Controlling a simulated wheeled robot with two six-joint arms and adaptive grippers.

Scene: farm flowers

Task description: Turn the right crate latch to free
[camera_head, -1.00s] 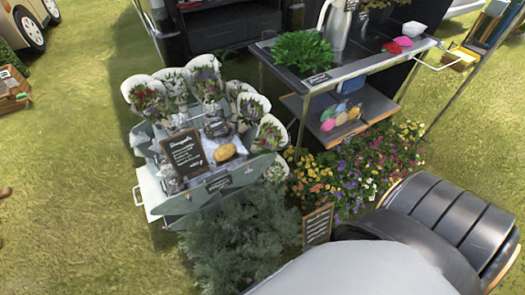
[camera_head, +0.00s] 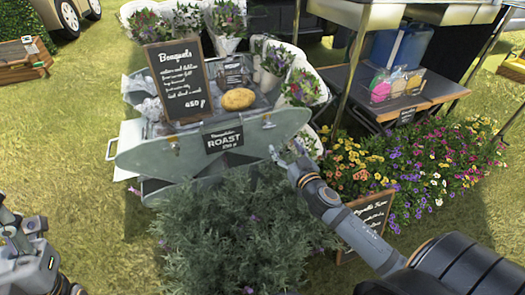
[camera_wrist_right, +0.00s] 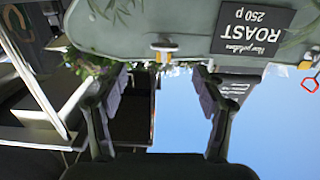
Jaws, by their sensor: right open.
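The grey-green metal crate (camera_head: 215,142) stands left of centre in the head view, with a black "ROAST" sign on its front panel. The right latch (camera_head: 268,122) is a small fitting near the right end of that panel. In the right wrist view, which is upside down, this latch (camera_wrist_right: 162,47) is a pale and orange piece on the panel edge, lying between the lines of my fingers. My right gripper (camera_head: 290,154) is open and empty, just below and right of the latch, apart from it. My left gripper (camera_head: 28,232) is at the lower left, away from the crate.
A bushy grey-green plant (camera_head: 235,240) stands before the crate, below my right gripper. Colourful flowers (camera_head: 430,170) and a framed chalkboard (camera_head: 366,222) are on the right. A tall price board (camera_head: 180,82) and a potato (camera_head: 238,99) sit on the crate. Open grass lies to the left.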

